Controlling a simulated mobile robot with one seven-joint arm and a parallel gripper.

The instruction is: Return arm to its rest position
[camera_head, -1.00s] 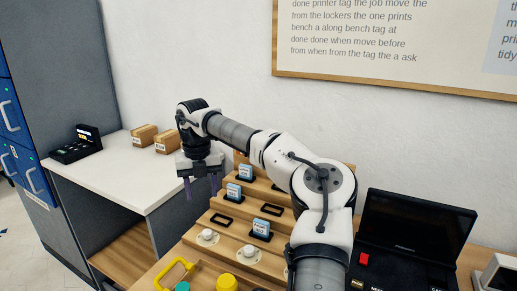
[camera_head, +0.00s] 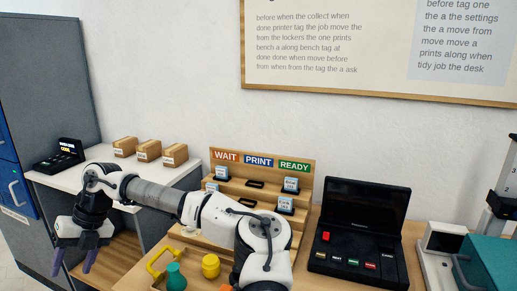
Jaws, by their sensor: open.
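My gripper (camera_head: 73,262) is at the lower left, pointing down. Its two purple fingers are apart, with nothing between them. It hangs in front of the white-topped bench (camera_head: 65,181), off to the left of the stepped wooden rack. My arm stretches from the bottom centre leftward, bent at the elbow, and crosses in front of the rack (camera_head: 309,183). The arm hides the rack's lower steps.
The rack has WAIT, PRINT and READY signs and several blue-and-white tags (camera_head: 291,184). A black printer (camera_head: 360,232) stands at right. Yellow (camera_head: 210,265) and green (camera_head: 176,276) objects sit in front. Boxes (camera_head: 149,150) and a black device (camera_head: 57,155) are on the bench.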

